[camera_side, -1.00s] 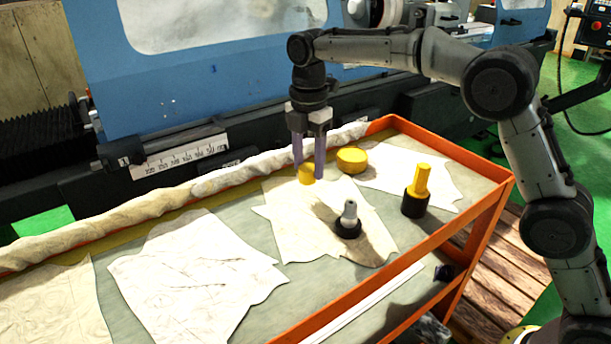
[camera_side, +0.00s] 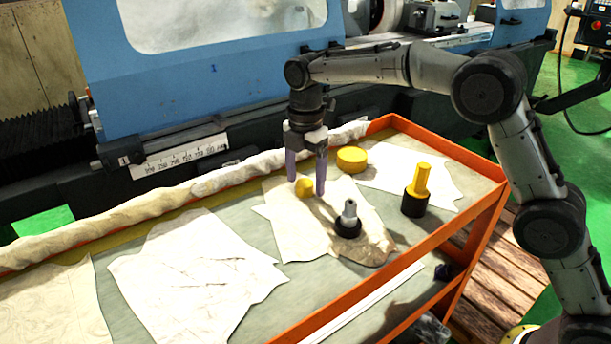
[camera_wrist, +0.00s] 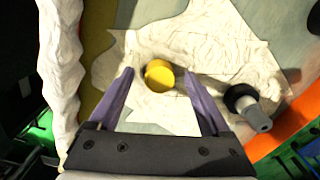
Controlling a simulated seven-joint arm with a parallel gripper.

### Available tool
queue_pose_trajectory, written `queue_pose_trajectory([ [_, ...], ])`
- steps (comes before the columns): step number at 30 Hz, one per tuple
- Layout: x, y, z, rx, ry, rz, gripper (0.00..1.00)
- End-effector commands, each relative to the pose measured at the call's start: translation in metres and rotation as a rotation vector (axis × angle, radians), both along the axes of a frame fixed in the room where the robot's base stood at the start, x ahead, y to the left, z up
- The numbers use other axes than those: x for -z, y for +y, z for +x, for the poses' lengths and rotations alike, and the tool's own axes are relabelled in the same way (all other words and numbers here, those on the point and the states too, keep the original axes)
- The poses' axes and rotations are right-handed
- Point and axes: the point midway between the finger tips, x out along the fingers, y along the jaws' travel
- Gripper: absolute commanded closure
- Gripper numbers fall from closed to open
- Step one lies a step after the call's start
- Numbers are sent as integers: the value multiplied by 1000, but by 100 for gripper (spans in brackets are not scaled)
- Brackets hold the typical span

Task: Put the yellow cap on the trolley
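A small yellow cap (camera_side: 305,187) rests on the crumpled pale cloth (camera_side: 285,222) on the trolley (camera_side: 385,282). It also shows in the wrist view (camera_wrist: 159,76), near the cloth's left part. I cannot tell whether it lies flat or tilted. My gripper (camera_side: 306,184) points down with its two purple fingers apart, one on each side of the cap. In the wrist view the gripper (camera_wrist: 158,82) is open, with clear gaps between both fingers and the cap.
A black-based grey piece (camera_side: 348,219) stands on the cloth, right of the cap. A rolled cloth (camera_side: 150,207) lies along the trolley's back edge. Bare grey surface (camera_side: 250,240) shows between cloths.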

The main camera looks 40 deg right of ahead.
Motion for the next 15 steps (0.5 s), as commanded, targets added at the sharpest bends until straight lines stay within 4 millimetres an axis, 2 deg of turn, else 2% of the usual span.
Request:
queue_pose_trajectory([
  [9,-4,0,0,0,0,0,19],
  [11,-10,0,0,0,-1,0,19],
  [15,-33,0,1,0,-5,1,19],
])
